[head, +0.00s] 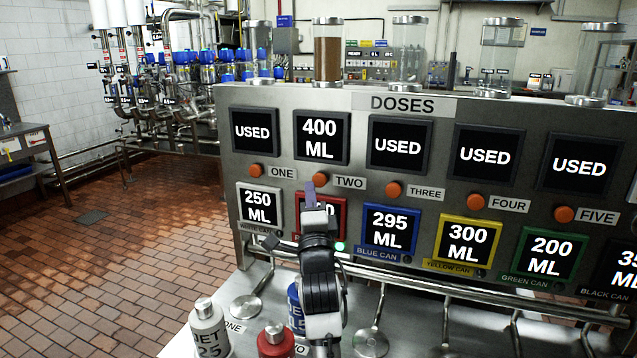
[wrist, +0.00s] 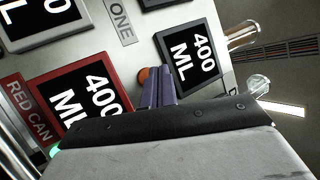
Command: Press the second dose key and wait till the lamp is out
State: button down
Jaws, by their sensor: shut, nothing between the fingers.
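The second dose key is orange, left of the TWO label (head: 349,183); my fingers mostly hide it in the head view. In the wrist view the orange key (wrist: 143,76) shows just beyond the fingertips; I cannot tell whether they touch it. My gripper (head: 309,188) is shut and empty, its purple fingers (wrist: 157,88) pointing at the panel. The second dose screen (head: 321,137) reads 400 ML. A green lamp (head: 340,247) is lit below the red can screen (head: 335,213). That screen reads 400 ML in the wrist view (wrist: 82,100).
Orange keys ONE (head: 256,170), THREE (head: 394,189) and others flank the second. The other dose screens read USED. A brown-filled cylinder (head: 327,60) stands above the second screen. White (head: 208,330), red (head: 276,342) and blue (head: 294,305) cans stand below, near my arm.

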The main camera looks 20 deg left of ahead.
aim_at(315, 176)
jog(key=shift+w, duration=1.05)
jog(key=shift+w, duration=0.15)
dwell(1.2)
jog(key=shift+w, duration=0.25)
jog(key=shift+w, duration=0.5)
dwell(0.7)
jog(key=shift+s, duration=0.9)
jog(key=shift+s+p, duration=0.4)
jog(key=shift+s, duration=2.15)
